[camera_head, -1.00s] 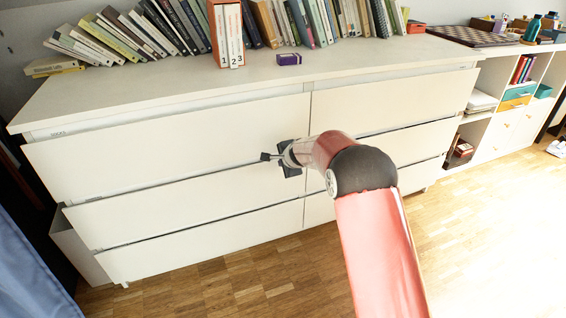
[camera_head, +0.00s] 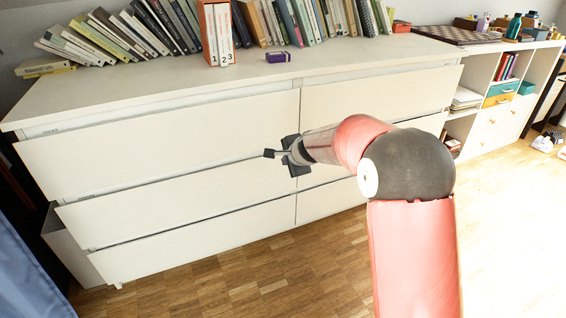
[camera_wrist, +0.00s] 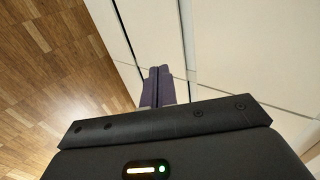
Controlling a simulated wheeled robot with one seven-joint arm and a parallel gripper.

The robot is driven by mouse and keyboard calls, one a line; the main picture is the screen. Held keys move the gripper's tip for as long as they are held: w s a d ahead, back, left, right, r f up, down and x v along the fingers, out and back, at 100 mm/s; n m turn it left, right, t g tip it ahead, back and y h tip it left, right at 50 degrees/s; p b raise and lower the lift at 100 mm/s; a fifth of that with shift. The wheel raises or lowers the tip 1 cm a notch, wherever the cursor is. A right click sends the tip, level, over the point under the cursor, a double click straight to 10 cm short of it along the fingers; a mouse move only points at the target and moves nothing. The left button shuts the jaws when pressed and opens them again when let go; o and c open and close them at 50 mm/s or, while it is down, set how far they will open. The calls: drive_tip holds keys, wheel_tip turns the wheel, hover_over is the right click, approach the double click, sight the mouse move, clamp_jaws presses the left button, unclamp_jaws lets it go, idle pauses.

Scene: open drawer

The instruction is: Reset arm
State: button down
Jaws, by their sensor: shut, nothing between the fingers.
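My gripper (camera_head: 270,153) is in front of the white dresser (camera_head: 170,150), near the gap between the top and middle left drawers. Its fingers are together with nothing between them. In the wrist view the shut fingers (camera_wrist: 158,88) show in the middle, with the dresser's pale drawer fronts (camera_wrist: 245,45) behind and wood floor at the left. My red and black arm reaches in from the lower right and hides part of the right-hand drawers. The left drawer fronts stand slightly out from the dresser body. I cannot tell whether the fingers touch the dresser.
Books (camera_head: 130,38), an orange binder box (camera_head: 217,32) and a small purple box (camera_head: 278,57) stand on the dresser top. A white shelf unit (camera_head: 490,125) is at the right. A blue cloth (camera_head: 30,265) hangs at the lower left. Wood floor (camera_head: 230,285) in front is clear.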

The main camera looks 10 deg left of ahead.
drive_tip(key=s+d+r+n+g+h, duration=0.1)
drive_tip(key=s+d+r+n, duration=0.2)
drive_tip(key=s+d+r, duration=0.5)
drive_tip(key=s+d+r+n, duration=0.3)
drive_tip(key=s+d+r, duration=0.2)
drive_tip(key=s, duration=0.5)
drive_tip(key=s+d+n+h, duration=0.1)
drive_tip(key=s+d, duration=0.3)
drive_tip(key=s, duration=0.4)
drive_tip(key=s+d+f+n+g+h+p, duration=0.1)
drive_tip(key=s+d+n, duration=0.1)
drive_tip(key=s+d, duration=0.2)
drive_tip(key=s+d+f+n+h, duration=0.1)
drive_tip(key=s+d, duration=0.3)
drive_tip(key=s, duration=0.7)
drive_tip(key=shift+s+n+h, duration=0.35)
drive_tip(key=shift+n+h, duration=0.15)
drive_tip(key=shift+n, duration=0.3)
